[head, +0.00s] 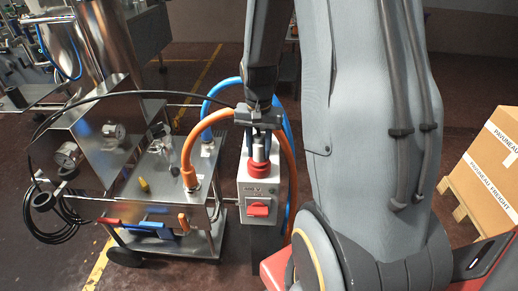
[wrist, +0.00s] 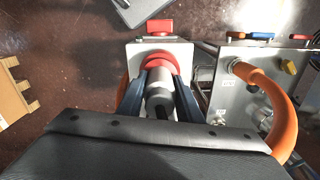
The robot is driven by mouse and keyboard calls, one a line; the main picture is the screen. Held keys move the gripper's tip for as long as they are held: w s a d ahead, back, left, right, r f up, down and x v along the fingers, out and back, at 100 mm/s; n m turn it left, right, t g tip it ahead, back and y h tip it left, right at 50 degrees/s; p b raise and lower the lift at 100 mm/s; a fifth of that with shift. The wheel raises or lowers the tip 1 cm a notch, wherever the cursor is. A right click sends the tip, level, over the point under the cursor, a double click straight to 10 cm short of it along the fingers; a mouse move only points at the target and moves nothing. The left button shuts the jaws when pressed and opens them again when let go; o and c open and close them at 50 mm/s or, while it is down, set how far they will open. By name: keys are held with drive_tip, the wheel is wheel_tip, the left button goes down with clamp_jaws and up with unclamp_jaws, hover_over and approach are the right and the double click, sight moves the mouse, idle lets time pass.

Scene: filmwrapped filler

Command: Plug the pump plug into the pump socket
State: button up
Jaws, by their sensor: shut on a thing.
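The pump plug (head: 259,150) is a silver cylinder, upright above a grey-white box. It also shows in the wrist view (wrist: 158,98), between two dark blue fingers. My gripper (head: 260,138) is shut on it, with one finger on each side (wrist: 159,95). The pump socket (head: 259,172) is a red round collar on top of the box, also seen in the wrist view (wrist: 157,62). The plug's lower end meets or enters the red collar; how deep it sits is hidden. A black cable (head: 150,92) arcs from the left toward my gripper.
The box (head: 277,190) has a red rotary switch (head: 258,209) on its front. A steel cart (head: 150,172) with gauges stands to its left. An orange hose (head: 187,155) and a blue hose (head: 218,87) arch close by. A carton (head: 485,175) sits on a pallet at right.

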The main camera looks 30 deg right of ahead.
drive_tip(key=o, duration=1.3)
drive_tip(key=shift+f, duration=0.1)
